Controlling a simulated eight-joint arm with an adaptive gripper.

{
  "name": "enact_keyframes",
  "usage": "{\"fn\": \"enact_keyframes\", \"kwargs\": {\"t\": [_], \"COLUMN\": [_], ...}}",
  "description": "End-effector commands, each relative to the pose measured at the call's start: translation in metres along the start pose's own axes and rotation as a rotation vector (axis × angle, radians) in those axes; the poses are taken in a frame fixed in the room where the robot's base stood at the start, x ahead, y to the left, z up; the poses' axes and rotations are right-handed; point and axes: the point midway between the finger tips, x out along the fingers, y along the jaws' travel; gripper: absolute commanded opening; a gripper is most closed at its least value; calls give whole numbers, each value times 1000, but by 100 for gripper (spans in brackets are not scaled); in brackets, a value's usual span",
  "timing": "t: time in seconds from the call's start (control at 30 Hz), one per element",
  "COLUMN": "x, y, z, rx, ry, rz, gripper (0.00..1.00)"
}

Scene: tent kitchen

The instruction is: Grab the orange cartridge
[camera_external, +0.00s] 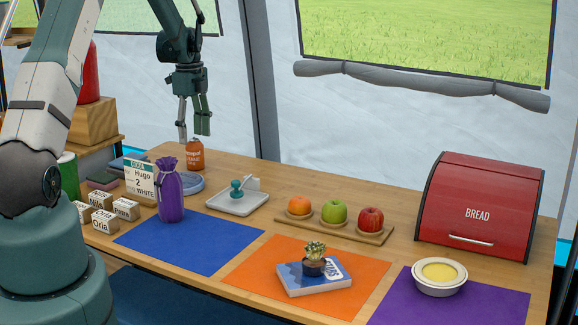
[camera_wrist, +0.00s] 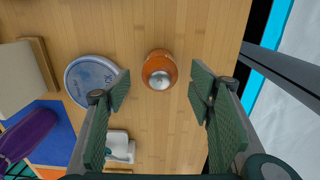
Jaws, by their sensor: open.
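The orange cartridge (camera_external: 195,154) stands upright at the far left part of the wooden table, with printed text on its side. In the wrist view the cartridge (camera_wrist: 159,70) shows from above, with a silvery top, between and slightly beyond my fingertips. My gripper (camera_external: 193,120) is open and empty above the cartridge in the external view, fingers pointing down. The wrist view shows its two green-padded fingers (camera_wrist: 158,92) spread wide, apart from the cartridge.
A round blue-grey dish (camera_wrist: 92,80) lies close beside the cartridge. A purple bag (camera_external: 170,192), a sign (camera_external: 140,180) and a white tray (camera_external: 238,203) stand nearby. Fruit on a board (camera_external: 334,226) and a red bread box (camera_external: 480,208) are further right.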

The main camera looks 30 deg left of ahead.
Motion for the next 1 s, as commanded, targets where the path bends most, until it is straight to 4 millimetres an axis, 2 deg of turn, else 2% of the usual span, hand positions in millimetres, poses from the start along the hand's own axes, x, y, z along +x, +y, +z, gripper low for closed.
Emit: {"fn": "enact_keyframes", "kwargs": {"t": [0.33,0.77,1.0], "x": [24,28,49], "y": [0,0,0], "z": [0,0,-1], "rx": [0,0,0], "ry": [0,0,0], "rz": [0,0,0], "gripper": [53,53,53]}}
